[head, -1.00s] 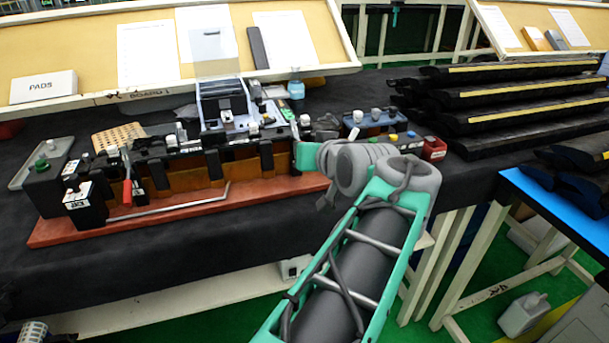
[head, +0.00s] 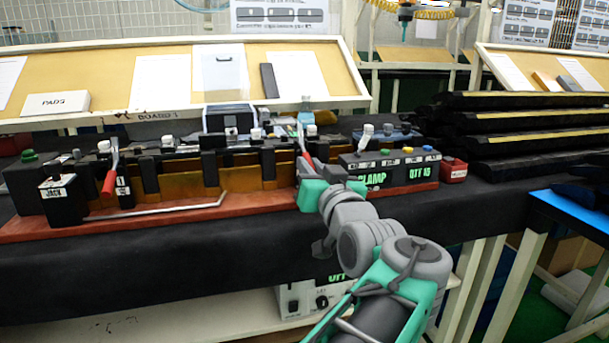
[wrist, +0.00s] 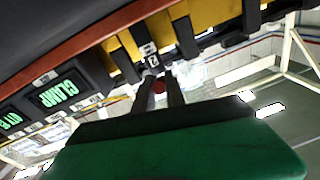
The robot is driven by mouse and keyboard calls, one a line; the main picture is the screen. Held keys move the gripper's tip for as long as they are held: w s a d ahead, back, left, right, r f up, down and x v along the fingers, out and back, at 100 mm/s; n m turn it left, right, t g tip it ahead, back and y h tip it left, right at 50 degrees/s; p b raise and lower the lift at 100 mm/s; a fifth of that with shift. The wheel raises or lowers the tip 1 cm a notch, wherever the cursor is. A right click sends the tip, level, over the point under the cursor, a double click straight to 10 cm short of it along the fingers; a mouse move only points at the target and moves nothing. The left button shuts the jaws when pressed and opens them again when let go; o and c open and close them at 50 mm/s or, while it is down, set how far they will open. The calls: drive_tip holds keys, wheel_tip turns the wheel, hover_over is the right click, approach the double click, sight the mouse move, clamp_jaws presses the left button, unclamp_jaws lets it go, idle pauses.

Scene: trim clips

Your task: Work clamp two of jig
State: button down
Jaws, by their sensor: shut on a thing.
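The jig (head: 70,228) is a long red base with black blocks and an amber strip, on a dark-covered bench. Clamp one (head: 109,182), at its left, has a red handle hanging down. Clamp two (head: 302,140), right of the middle, shows a metal lever and a bit of red handle, partly hidden by my gripper (head: 309,176). In the wrist view, my gripper's dark fingers (wrist: 160,91) are shut on the red handle (wrist: 159,85), just below a small white label with a "2" (wrist: 149,49). Most of the handle is hidden between the fingers.
A black control box (head: 395,172) with green "CLAMP" lettering and coloured buttons stands close right of my gripper. A small red box (head: 454,170) is beside it. A stack of dark trim pieces (head: 530,125) fills the right. A sloped board (head: 160,75) stands behind. Space before the bench is open.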

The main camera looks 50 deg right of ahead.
drive_tip(key=c, duration=1.4)
unclamp_jaws()
drive_tip(key=v, duration=0.7)
drive_tip(key=shift+s+a+p, duration=0.2)
drive_tip(key=shift+s+p, duration=0.1)
drive_tip(key=shift+p, duration=0.1)
